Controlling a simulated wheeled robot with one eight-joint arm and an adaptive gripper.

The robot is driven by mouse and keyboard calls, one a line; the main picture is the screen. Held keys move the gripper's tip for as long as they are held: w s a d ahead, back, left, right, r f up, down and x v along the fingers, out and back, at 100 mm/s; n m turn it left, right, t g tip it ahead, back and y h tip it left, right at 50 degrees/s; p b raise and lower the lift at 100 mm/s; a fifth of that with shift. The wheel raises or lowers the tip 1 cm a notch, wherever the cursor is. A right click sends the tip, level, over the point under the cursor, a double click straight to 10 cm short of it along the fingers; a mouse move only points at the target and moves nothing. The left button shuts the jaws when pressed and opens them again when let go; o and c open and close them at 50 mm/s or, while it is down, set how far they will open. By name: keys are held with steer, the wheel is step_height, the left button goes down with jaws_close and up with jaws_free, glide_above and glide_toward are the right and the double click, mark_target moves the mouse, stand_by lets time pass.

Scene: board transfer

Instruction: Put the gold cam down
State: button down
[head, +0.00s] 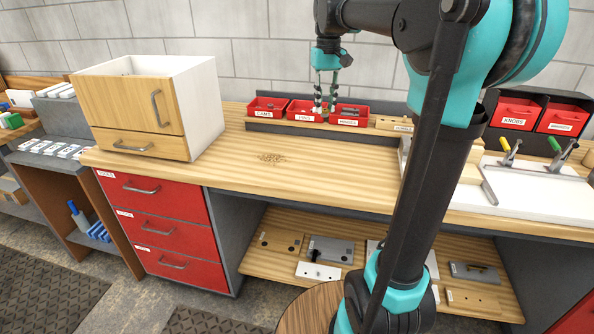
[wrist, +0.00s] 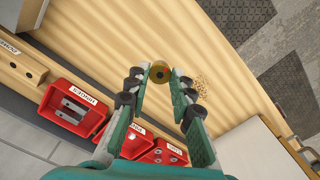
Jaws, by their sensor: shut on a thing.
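The gold cam (wrist: 160,72) shows in the wrist view as a small round gold piece with a dark hole, between the fingertips. My gripper (wrist: 163,84) is shut on it. In the head view my gripper (head: 324,107) points down at the back of the workbench, in front of the red bins. The cam cannot be made out there. The bare wooden worktop (head: 300,163) lies below and in front; the height of the cam above it is hard to tell.
Red bins labelled cams (head: 265,113), pins (head: 305,117) and a third label (head: 349,122) stand along the back edge. A wooden cabinet (head: 140,105) stands at left. A white fixture with toggle clamps (head: 535,182) is at right.

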steer(key=shift+a+f, duration=0.25)
steer(key=shift+f, duration=0.05)
step_height(320, 180, down, 19)
steer(key=shift+f, duration=0.15)
steer(key=shift+f, duration=0.1)
steer(key=c, duration=1.3)
jaws_free()
step_height(320, 180, up, 12)
steer(key=shift+r, duration=0.1)
